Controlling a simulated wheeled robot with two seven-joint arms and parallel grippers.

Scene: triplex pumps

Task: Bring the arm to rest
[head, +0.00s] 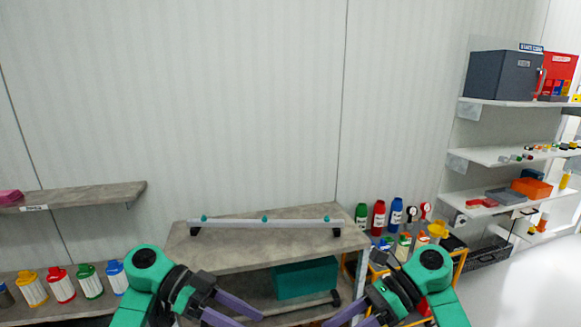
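My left gripper (247,320) is low in the head view, in front of the grey bench. Its two purple fingers are apart with nothing seen between them. My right gripper (346,323) is at the bottom, right of centre. Its purple fingers are also apart, and their tips run to the picture's lower edge. Both arms are bent, with green and black links in view. Neither gripper is seen touching anything.
A grey bench (190,246) holds a long rail (290,223) with teal knobs. A teal box (306,278) sits on its lower shelf. Coloured bottles (378,217) stand on the right, and several containers (62,285) on the left. Open floor (515,285) lies at right.

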